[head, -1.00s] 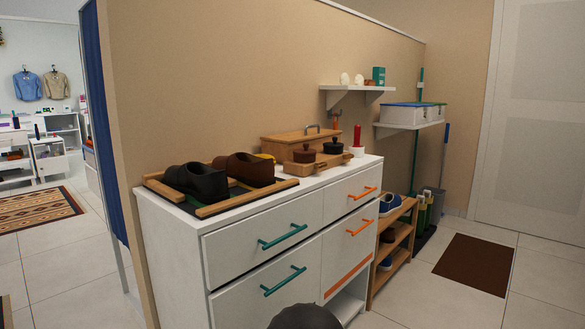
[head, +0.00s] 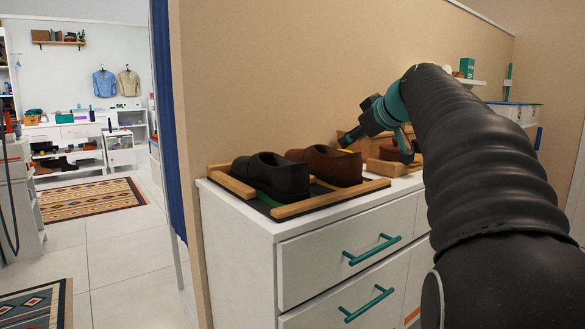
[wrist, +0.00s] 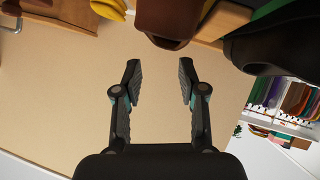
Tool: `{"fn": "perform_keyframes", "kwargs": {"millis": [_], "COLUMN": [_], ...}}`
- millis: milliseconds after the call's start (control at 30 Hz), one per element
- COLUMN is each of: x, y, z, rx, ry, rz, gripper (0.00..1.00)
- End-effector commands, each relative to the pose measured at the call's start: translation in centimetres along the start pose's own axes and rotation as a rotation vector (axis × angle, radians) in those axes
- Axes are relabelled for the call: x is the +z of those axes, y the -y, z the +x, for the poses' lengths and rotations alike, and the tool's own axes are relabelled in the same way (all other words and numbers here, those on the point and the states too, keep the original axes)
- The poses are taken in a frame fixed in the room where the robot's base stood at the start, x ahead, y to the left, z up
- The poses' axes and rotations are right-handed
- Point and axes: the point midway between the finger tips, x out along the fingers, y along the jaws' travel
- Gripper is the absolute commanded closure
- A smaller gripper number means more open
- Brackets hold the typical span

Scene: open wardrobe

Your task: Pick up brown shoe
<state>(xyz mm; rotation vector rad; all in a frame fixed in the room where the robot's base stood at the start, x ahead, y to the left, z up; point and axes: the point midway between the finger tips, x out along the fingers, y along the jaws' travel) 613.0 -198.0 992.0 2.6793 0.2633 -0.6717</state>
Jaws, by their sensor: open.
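The brown shoe (head: 336,164) lies beside a black shoe (head: 272,178) in a wood-railed tray (head: 295,209) on top of the white dresser. My gripper (head: 354,137) is raised above and a little right of the brown shoe, apart from it. In the wrist view my gripper (wrist: 159,82) is open, with nothing between its fingers. There the brown shoe (wrist: 168,20) shows at the top edge, partly cut off, and the black shoe (wrist: 280,42) is at the upper right.
The white dresser (head: 245,250) has teal handles. The tan wall (head: 300,80) stands close behind the tray. Wooden items (head: 388,168) sit right of the shoes, partly hidden by my arm. Open floor (head: 135,245) lies to the left, with a patterned rug (head: 90,210).

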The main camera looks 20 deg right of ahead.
Motion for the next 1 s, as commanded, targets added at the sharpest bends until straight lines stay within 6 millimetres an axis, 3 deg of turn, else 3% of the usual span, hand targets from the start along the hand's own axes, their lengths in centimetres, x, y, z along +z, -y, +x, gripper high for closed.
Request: {"fn": "perform_keyframes", "kwargs": {"millis": [167,500,867,1000], "x": [-0.1,-0.1,-0.2,-0.2], "y": [-1.4,-1.5,-1.4,-1.4], "z": [1.0,6.7,9.0,10.8], "rx": [0.013,0.014,0.012,0.011], "ry": [-0.014,-0.011,-0.012,-0.011], "rz": [-0.017,-0.015,-0.016,-0.016], "gripper": [0.59,0.59,0.59,0.59]}}
